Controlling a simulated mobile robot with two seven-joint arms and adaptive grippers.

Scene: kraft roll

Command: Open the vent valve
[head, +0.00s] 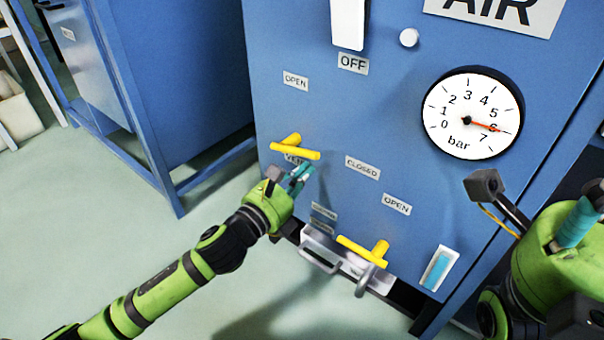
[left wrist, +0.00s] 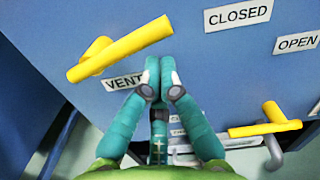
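The vent valve's yellow handle (head: 294,151) is on the blue panel, above a partly covered VENT label (left wrist: 124,80). Its bar lies roughly sideways, its right end toward the CLOSED label (head: 363,167); an OPEN label (head: 295,81) is above it. The handle also shows large in the left wrist view (left wrist: 120,49). My left gripper (head: 303,174) is just below the handle's right end, its teal fingertips together with nothing seen between them. In the left wrist view a small gap shows between fingertips and handle. My right gripper (head: 578,222) is partly in view at the right edge, its fingertips unclear.
A second yellow handle (head: 364,251) is lower right, with another OPEN label (head: 397,204) above it. Metal fittings (head: 335,258) stick out below. A pressure gauge (head: 473,113) reads about 6 bar. A white lever (head: 348,22) is above the OFF label.

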